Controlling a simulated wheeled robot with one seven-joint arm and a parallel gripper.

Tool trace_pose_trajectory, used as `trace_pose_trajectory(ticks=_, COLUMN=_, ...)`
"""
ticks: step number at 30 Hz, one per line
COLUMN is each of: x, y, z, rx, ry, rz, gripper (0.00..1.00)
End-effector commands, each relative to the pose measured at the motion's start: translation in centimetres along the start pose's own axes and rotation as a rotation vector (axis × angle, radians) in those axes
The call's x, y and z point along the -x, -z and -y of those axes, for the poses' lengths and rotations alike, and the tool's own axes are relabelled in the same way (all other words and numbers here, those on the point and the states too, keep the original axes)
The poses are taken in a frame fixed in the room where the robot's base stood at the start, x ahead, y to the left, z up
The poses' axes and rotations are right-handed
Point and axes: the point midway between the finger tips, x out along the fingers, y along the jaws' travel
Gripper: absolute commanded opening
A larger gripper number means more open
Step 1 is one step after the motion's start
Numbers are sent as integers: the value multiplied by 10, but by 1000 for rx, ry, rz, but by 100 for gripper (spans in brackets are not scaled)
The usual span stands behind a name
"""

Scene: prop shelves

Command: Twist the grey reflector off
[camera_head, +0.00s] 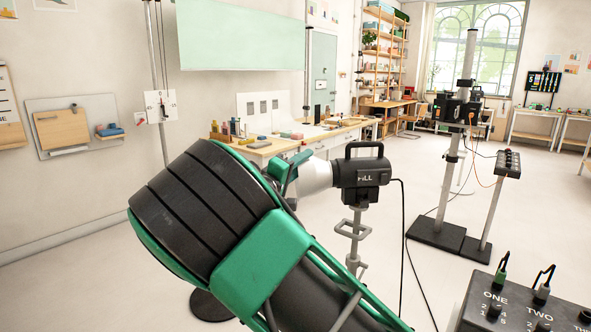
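The grey reflector (314,177) is a pale, cone-like piece on the left side of a black lamp head (362,174) marked "FILL". The lamp head has a handle on top and stands on a grey stand (354,236). My green and black arm fills the lower left and middle. The end of my gripper (289,177), with green parts showing, is at the reflector's left side and overlaps it in the view. My arm hides most of the gripper and the reflector's front. I cannot tell whether the fingers touch the reflector or are closed.
A control box (528,305) with knobs and plugged cables stands at the lower right. A black cable (402,240) hangs from the lamp to the floor. Another lamp (455,110) on a column stands farther back right. A workbench (290,142) runs along the wall behind. Floor between is open.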

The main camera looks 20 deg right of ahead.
Motion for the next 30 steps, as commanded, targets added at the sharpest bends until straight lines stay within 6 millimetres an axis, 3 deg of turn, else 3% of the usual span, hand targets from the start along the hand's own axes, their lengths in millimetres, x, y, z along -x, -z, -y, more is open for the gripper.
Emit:
trace_pose_trajectory(ticks=8, x=-2, y=0, z=0, rx=0, ry=0, rz=0, gripper=29)
trace_pose_trajectory(ticks=9, x=-2, y=0, z=0, rx=0, ry=0, rz=0, gripper=26)
trace_pose_trajectory(ticks=12, x=-2, y=0, z=0, rx=0, ry=0, rz=0, gripper=2)
trace_pose_trajectory(ticks=13, x=-2, y=0, z=0, rx=0, ry=0, rz=0, gripper=0)
trace_pose_trajectory(ticks=15, x=-2, y=0, z=0, rx=1, ry=0, rz=0, gripper=0)
trace_pose_trajectory(ticks=16, x=-2, y=0, z=0, rx=1, ry=0, rz=0, gripper=6)
trace_pose_trajectory(ticks=17, x=-2, y=0, z=0, rx=1, ry=0, rz=0, gripper=0)
trace_pose_trajectory(ticks=30, x=-11, y=6, z=-2, rx=91, ry=115, rz=46, gripper=0)
